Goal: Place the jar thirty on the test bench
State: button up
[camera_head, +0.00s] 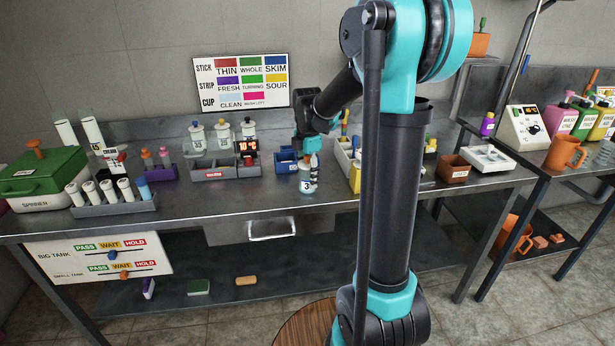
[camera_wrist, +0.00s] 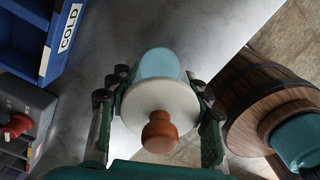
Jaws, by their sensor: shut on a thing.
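My gripper (camera_head: 311,172) points down over the front part of the metal test bench (camera_head: 250,203), left of my upright arm link. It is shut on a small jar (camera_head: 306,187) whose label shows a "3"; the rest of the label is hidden. The jar is upright, at or just above the bench top; I cannot tell if it touches. In the wrist view the jar (camera_wrist: 158,64) is pale blue with a white lid and a brown knob (camera_wrist: 159,133), between my two fingers (camera_wrist: 160,105).
A tube rack (camera_head: 115,207) and green spinner (camera_head: 42,178) stand farther left. Bare bench lies around the jar. A wooden barrel (camera_wrist: 248,85) stands below the front edge.

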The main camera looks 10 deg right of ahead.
jog(key=o, duration=1.2)
jog(key=shift+o, duration=0.2)
notch_tip(320, 180, up, 12)
jog(key=shift+r, duration=0.1)
